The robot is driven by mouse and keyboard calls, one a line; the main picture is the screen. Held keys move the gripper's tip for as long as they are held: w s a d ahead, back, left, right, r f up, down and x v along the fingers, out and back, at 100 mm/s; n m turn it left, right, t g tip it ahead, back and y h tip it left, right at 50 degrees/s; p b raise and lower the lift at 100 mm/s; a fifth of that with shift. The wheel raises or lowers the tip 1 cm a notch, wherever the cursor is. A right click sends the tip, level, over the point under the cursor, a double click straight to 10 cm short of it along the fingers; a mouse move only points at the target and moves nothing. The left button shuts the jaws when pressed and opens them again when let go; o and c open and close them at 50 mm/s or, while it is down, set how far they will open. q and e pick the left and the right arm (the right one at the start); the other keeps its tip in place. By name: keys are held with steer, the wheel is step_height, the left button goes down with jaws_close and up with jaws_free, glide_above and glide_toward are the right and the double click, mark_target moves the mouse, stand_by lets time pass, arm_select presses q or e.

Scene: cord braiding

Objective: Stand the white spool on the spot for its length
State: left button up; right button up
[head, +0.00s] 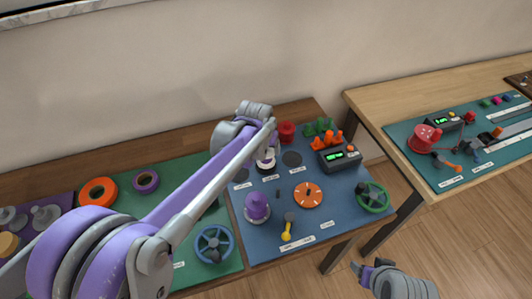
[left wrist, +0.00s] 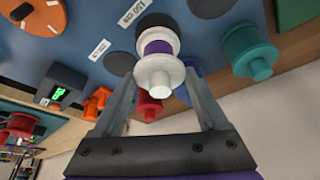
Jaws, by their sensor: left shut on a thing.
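The white spool (left wrist: 158,68), wound with a purple band, is between the fingers of my left gripper (left wrist: 158,88), which is shut on it. In the head view the white spool (head: 265,164) shows partly below my left gripper (head: 266,154), over the back of the blue mat. A dark round spot (left wrist: 160,20) lies right behind the spool's far end; I cannot tell whether they touch. Other dark spots are beside it, one at the right (head: 292,159) and one at the left (head: 241,175). Small white labels are by the spots. My right gripper (head: 370,268) is empty and open at the lower right.
A teal spool (left wrist: 250,50) is close to the left gripper.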

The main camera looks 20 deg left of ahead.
arm_select(q)
steer(key=shift+f, duration=1.2)
steer(key=shift+f, duration=0.1)
steer(key=o, duration=1.2)
steer(key=shift+c, duration=0.2)
steer(key=shift+r, duration=0.2)
steer(key=v, duration=1.1)
steer(key=shift+t, duration=0.4)
steer(key=s+a+f, duration=0.1)
steer(key=s+f, duration=0.2)
steer(key=s, duration=0.5)
steer(key=s+f, duration=0.3)
steer(key=s, duration=0.5)
steer(key=s+a+f+p, duration=0.1)
steer(key=s+f, duration=0.2)
steer(key=s, duration=0.4)
steer(key=shift+s+a+f, duration=0.2)
steer(key=shift+s+a, duration=0.15)
steer(key=shift+s, duration=0.05)
